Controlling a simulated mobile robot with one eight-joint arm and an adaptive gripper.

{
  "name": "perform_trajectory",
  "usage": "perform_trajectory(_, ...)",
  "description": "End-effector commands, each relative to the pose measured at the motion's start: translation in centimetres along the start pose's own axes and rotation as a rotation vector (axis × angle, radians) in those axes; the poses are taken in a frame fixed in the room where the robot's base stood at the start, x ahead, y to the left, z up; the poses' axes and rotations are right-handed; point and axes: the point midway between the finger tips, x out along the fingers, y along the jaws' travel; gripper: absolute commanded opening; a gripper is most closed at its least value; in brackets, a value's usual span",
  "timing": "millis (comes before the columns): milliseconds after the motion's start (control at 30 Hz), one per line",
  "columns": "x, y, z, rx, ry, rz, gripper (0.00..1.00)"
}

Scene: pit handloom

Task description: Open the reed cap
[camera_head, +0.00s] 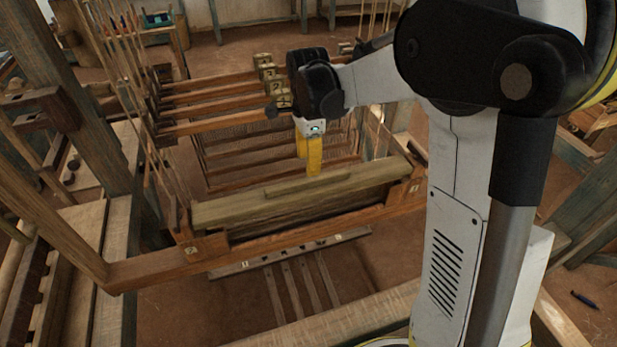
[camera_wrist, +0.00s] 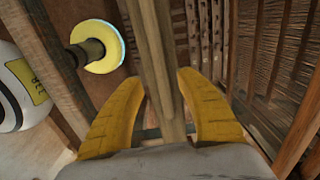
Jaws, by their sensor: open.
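The reed cap (camera_head: 235,208) is a long pale greenish-brown wooden bar with a narrower raised strip (camera_head: 310,181) along its top. It lies across the loom's beater frame. In the wrist view the bar (camera_wrist: 152,40) runs lengthwise between my two yellow fingers. My gripper (camera_head: 309,168) is over the middle of the bar, pointing down, with its fingertips close to the raised strip. The wrist view shows my gripper (camera_wrist: 162,80) open, one finger on each side of the wood. I cannot tell whether the fingers touch it.
A reddish-brown beater beam (camera_head: 280,240) runs in front of the cap. Several heddle shaft bars (camera_head: 205,125) hang behind it. Treadles (camera_head: 298,288) lie below in the pit. A thick loom post (camera_head: 80,100) stands at left. Cords (camera_head: 178,180) hang by the cap's left end.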

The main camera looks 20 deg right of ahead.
Motion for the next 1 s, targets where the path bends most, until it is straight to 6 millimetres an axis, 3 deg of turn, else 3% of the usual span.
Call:
perform_trajectory(100, 2.7, 0.0, 0.0, -0.001, 0.0, -0.001, 0.43)
perform_trajectory(300, 5.8, 0.0, 0.0, -0.001, 0.0, -0.001, 0.43)
perform_trajectory(467, 6.9, 0.0, 0.0, -0.002, 0.0, -0.001, 0.43)
perform_trajectory(733, 7.0, 0.0, 0.0, -0.002, 0.0, -0.001, 0.43)
perform_trajectory(767, 7.0, 0.0, 0.0, -0.002, 0.0, -0.001, 0.39)
perform_trajectory(900, 7.0, 0.0, 0.0, -0.002, 0.0, -0.001, 0.0)
perform_trajectory(1000, 7.0, 0.0, 0.0, -0.002, 0.0, -0.001, 0.0)
